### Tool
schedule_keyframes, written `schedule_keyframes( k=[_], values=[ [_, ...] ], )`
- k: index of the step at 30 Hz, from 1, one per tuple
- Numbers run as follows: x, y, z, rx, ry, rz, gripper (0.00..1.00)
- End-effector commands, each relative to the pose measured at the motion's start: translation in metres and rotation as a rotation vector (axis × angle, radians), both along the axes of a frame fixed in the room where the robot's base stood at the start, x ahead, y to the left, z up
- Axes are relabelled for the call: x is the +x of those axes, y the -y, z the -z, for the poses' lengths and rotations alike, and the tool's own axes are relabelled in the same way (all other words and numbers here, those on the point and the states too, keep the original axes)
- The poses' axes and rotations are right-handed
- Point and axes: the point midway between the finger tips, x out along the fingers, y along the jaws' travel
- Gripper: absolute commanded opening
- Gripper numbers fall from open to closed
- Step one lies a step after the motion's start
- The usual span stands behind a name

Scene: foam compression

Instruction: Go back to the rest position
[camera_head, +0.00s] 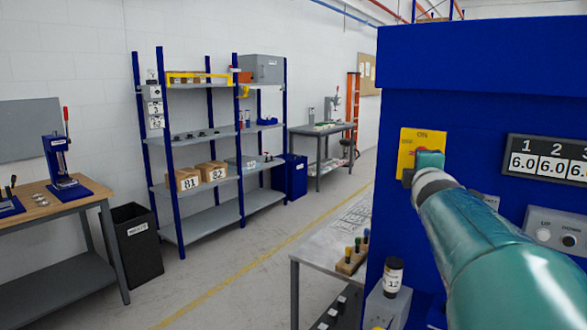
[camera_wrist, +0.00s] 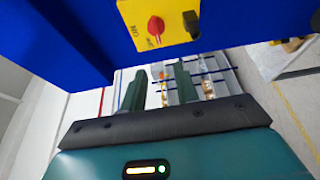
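My teal arm reaches up from the lower right in the head view. Its end, my gripper (camera_head: 430,160), is in front of a yellow switch plate (camera_head: 409,141) marked ON on a blue machine (camera_head: 470,50). The arm hides part of this plate. In the wrist view my gripper (camera_wrist: 159,76) shows two dark green fingers, apart with nothing between them. The yellow plate (camera_wrist: 135,14) with its red knob (camera_wrist: 155,27) is above the fingers there. I cannot tell whether anything touches the plate.
Blue shelving (camera_head: 205,220), a black bin (camera_head: 137,245) and a wooden bench (camera_head: 55,205) stand farther left. Floor between is open.

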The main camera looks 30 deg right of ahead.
Motion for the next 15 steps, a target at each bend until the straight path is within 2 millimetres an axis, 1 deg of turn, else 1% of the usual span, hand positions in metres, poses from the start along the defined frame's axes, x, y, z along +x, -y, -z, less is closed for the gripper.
schedule_keyframes(
  k=[5, 8, 11, 14, 15],
  values=[
    [0.001, 0.000, 0.000, 0.003, 0.001, -0.001, 0.31],
    [0.006, -0.014, 0.007, 0.059, 0.014, -0.013, 0.31],
    [0.014, -0.049, 0.026, 0.209, 0.043, -0.038, 0.31],
    [0.021, -0.103, 0.057, 0.437, 0.068, -0.061, 0.31],
    [0.021, -0.127, 0.072, 0.536, 0.071, -0.067, 0.31]
  ],
)
